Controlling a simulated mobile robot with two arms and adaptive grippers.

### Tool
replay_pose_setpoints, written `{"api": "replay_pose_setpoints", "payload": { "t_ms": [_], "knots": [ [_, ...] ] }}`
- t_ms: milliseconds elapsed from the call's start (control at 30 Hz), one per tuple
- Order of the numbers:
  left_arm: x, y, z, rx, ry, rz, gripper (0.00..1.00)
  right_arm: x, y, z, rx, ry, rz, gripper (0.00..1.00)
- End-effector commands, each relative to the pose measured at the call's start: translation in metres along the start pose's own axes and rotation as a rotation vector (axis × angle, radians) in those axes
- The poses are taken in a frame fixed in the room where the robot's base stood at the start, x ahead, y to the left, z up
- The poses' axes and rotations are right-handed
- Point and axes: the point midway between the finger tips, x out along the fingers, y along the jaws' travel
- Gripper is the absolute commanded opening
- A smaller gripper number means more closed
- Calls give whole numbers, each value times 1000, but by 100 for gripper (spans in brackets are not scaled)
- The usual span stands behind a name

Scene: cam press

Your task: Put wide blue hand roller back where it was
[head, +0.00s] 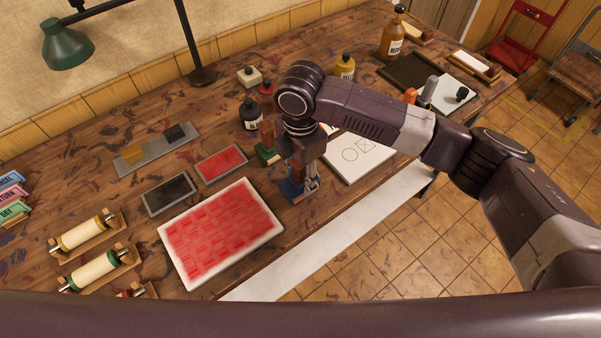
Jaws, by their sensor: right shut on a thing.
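The wide blue hand roller (291,189) shows as a blue piece at the lower left of my right gripper. My right gripper (311,187) points down and is shut on it, just right of the red-inked white slab (274,229). The gripper and wrist hide much of the roller, and I cannot tell whether it touches the table. A green hand roller (265,154) is just behind and left of the gripper, partly hidden. My left gripper is not in view.
Red (222,164) and black (168,194) ink trays lie left of the gripper. A black bottle (251,114) stands behind it. A white sheet with drawn shapes (361,158) lies to the right. A white strip (330,238) runs along the table's front edge. A green lamp (67,45) overhangs the back left.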

Motion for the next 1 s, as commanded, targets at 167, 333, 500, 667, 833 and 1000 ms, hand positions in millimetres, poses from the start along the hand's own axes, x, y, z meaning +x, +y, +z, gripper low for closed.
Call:
{"api": "replay_pose_setpoints", "payload": {
  "t_ms": [167, 333, 500, 667, 833, 1000],
  "knots": [
    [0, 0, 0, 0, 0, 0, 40, 2, 0, 0, 0, 1, 1, 10],
    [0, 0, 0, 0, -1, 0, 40, 2, 0, 0, 0, 0, 0, 58],
    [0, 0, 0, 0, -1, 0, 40, 2, 0, 0, 0, 1, 0, 58],
    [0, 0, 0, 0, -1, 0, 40, -1, 0, 0, 0, 0, 1, 58],
    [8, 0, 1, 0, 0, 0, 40, -21, 2, 0, 0, 0, 5, 58],
    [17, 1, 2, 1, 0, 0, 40, -58, 2, 0, -1, 0, 6, 58]
  ]
}}
